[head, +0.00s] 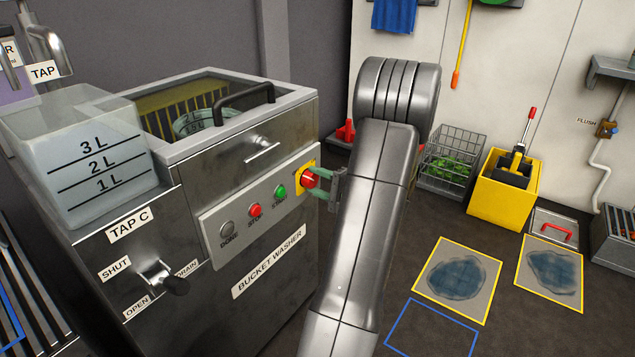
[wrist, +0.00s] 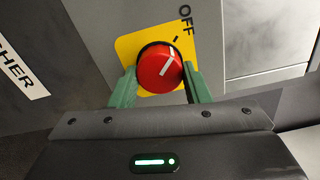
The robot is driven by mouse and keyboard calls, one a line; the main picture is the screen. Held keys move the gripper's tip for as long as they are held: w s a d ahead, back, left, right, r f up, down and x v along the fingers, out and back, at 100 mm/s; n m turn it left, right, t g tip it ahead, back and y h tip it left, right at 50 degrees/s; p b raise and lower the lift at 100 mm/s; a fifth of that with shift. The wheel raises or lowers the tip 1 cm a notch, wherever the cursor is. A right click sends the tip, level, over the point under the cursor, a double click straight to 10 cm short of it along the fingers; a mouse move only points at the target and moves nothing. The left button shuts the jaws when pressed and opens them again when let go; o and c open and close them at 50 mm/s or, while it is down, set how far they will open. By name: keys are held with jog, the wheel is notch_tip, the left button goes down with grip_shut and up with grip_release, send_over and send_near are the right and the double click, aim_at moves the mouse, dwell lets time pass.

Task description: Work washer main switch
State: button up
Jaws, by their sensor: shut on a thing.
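The washer main switch is a round red knob (head: 309,179) on a yellow plate at the right end of the bucket washer's control panel (head: 262,203). The wrist view shows the knob (wrist: 160,68) up close, with a white line pointing up and right, roughly toward the black mark by the word OFF (wrist: 186,18). My gripper (head: 320,186) is at the panel with its green fingers around the knob. In the wrist view the fingers of my gripper (wrist: 160,84) stand on the knob's left and right sides, shut on it. Part of the yellow plate (wrist: 128,46) is hidden by them.
The panel also has a green START button (head: 280,192), a red STOP button (head: 255,210) and a grey DONE button (head: 227,229). A tap C lever (head: 160,276) juts out at lower left. A yellow mop bucket (head: 500,190) and crate (head: 447,160) stand right.

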jog(key=o, duration=1)
jog(key=p+v, duration=0.3)
jog(key=v, duration=1.1)
jog(key=shift+p, duration=0.4)
jog(key=b+x, duration=0.3)
jog(key=x, duration=0.9)
jog(key=shift+w+a+f+b, duration=0.1)
jog(key=shift+w+a+b, duration=0.05)
jog(key=shift+a+b, duration=0.15)
jog(key=shift+w+a, duration=0.45)
jog(key=shift+a, duration=0.05)
